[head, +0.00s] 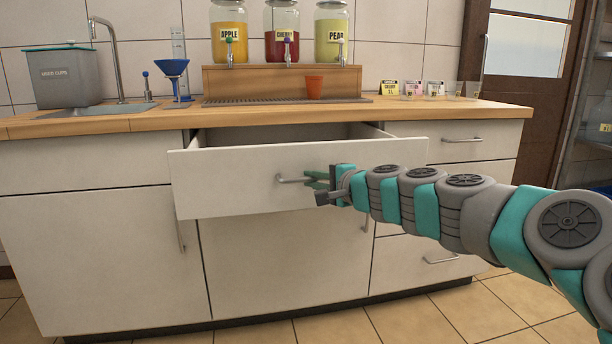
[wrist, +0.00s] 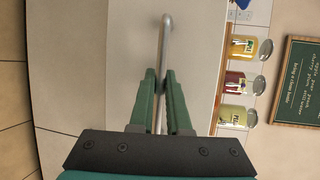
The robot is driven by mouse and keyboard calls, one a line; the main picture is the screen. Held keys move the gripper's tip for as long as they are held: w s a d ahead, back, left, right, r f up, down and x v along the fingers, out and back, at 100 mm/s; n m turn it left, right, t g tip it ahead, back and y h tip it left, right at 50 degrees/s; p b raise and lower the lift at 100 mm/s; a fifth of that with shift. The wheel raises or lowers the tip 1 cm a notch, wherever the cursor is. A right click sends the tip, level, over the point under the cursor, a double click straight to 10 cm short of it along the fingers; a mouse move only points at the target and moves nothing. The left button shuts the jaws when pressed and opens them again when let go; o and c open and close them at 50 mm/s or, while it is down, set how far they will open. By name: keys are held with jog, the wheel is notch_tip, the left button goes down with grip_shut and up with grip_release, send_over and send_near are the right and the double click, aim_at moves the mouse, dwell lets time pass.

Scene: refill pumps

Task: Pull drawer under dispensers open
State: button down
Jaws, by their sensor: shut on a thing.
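The white drawer (head: 230,185) under the dispensers is pulled part way out of the counter, with its dark interior showing behind the front panel. Its metal bar handle (head: 290,179) is on the middle of the front. My gripper (head: 318,181) is at the right part of this handle. In the wrist view my gripper (wrist: 161,85) has its green fingers closed on either side of the handle (wrist: 166,35). The dispensers stand on the counter above: apple (head: 229,32), cherry (head: 282,32) and pear (head: 331,32).
An orange cup (head: 314,87) stands on the drip grille below the dispensers. A grey used-cups bin (head: 66,80), a sink tap (head: 119,50) and a blue funnel (head: 174,70) are at left. Small cards and clear cups (head: 452,90) are at right. Tiled floor (head: 440,318) is open in front.

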jog(key=s+d, duration=0.2)
jog(key=s, duration=0.6)
jog(key=shift+d, duration=0.2)
jog(key=shift+s, duration=0.1)
jog(key=c, duration=0.9)
grip_release()
jog(key=shift+d, duration=0.1)
jog(key=shift+v, duration=3.85)
